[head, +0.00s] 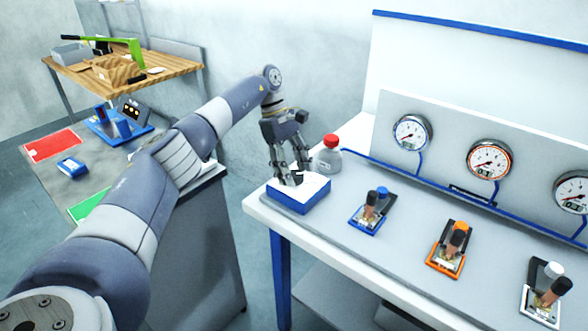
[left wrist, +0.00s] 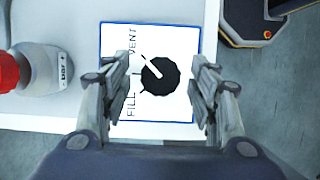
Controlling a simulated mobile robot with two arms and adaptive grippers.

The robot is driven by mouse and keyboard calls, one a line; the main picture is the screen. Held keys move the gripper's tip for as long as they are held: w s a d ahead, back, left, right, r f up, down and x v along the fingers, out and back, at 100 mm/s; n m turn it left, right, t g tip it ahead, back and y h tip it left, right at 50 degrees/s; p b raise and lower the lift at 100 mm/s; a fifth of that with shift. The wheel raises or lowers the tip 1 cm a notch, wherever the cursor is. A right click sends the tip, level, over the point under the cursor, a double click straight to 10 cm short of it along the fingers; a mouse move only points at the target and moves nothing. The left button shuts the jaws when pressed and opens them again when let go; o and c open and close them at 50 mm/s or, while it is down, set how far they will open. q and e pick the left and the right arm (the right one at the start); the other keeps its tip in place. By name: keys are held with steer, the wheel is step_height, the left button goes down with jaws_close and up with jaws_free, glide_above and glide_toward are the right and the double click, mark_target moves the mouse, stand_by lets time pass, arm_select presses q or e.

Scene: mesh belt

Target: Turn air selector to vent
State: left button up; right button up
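The air selector (head: 303,203) is a low box with a white top and blue sides at the left end of the bench. The left wrist view shows its round black knob (left wrist: 160,76) with a white pointer line slanting to the upper left, toward the side with the VENT lettering (left wrist: 132,43). The FILL lettering (left wrist: 131,104) is at the lower left of the knob. My left gripper (head: 291,180) points down over the selector. In the left wrist view its open fingers (left wrist: 161,92) stand on both sides of the knob, apart from it. My right gripper is out of view.
Blue (head: 370,210), orange (head: 447,250) and white (head: 543,295) valve units sit along the bench below several gauges (head: 411,132). A wooden table (head: 178,64) stands at the back left.

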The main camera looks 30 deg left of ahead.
arm_select(q)
steer(key=v, duration=1.2)
steer(key=shift+d, duration=0.1)
steer(key=shift+s, duration=0.1)
stand_by(0.5)
